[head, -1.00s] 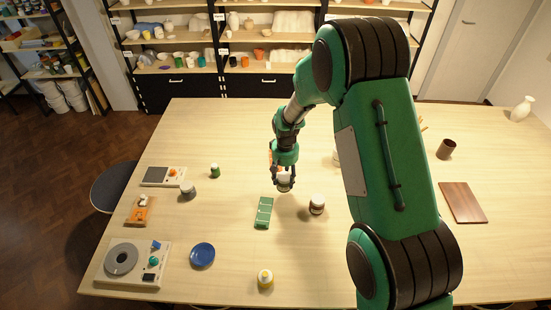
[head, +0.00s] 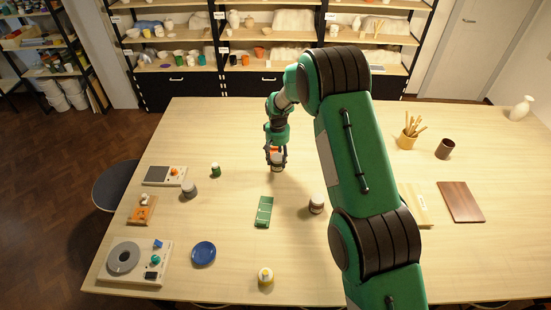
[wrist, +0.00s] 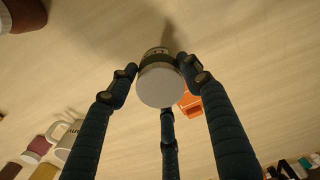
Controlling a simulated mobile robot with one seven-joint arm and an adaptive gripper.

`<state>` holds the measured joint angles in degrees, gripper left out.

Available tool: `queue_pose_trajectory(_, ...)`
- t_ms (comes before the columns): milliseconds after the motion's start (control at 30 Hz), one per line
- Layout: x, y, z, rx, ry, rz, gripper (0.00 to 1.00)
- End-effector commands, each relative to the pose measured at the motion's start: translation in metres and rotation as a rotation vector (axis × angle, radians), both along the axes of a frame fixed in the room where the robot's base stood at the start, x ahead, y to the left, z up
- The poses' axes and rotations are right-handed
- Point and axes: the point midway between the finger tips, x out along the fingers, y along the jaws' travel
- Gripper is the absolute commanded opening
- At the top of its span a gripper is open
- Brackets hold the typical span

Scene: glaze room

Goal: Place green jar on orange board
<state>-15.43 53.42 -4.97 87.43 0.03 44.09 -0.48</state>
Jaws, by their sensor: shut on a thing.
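My gripper (head: 276,160) is shut on the green jar (head: 277,168), low over the far middle of the table. In the wrist view, the jar (wrist: 160,85) sits between the fingers of my gripper (wrist: 162,88), showing a pale round lid and a little of its dark olive body. A small patch of the orange board (head: 273,149) shows behind my fingers in the head view. In the wrist view, part of the orange board (wrist: 190,103) shows just right of the jar's lid; the rest is hidden. I cannot tell whether the jar touches anything beneath.
A green panel (head: 264,212) and a brown jar (head: 316,204) with a pale lid lie nearer on the table. A small dark green jar (head: 215,170) and a grey jar (head: 189,189) stand to the left. A blue plate (head: 203,253) lies near the front. Table around my gripper is mostly clear.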

Motion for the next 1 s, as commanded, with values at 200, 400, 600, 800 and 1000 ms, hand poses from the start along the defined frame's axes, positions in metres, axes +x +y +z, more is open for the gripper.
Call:
queue_pose_trajectory(200,0.025,0.007,-0.001,0.001,-0.002,0.0,0.14)
queue_pose_trajectory(400,0.036,0.01,-0.003,0.0,-0.001,0.0,0.14)
queue_pose_trajectory(600,0.037,0.01,-0.003,0.0,-0.001,0.0,0.14)
queue_pose_trajectory(800,0.037,0.01,-0.004,0.0,-0.001,0.0,0.14)
queue_pose_trajectory(1000,0.036,0.01,-0.015,0.0,0.0,0.0,0.14)
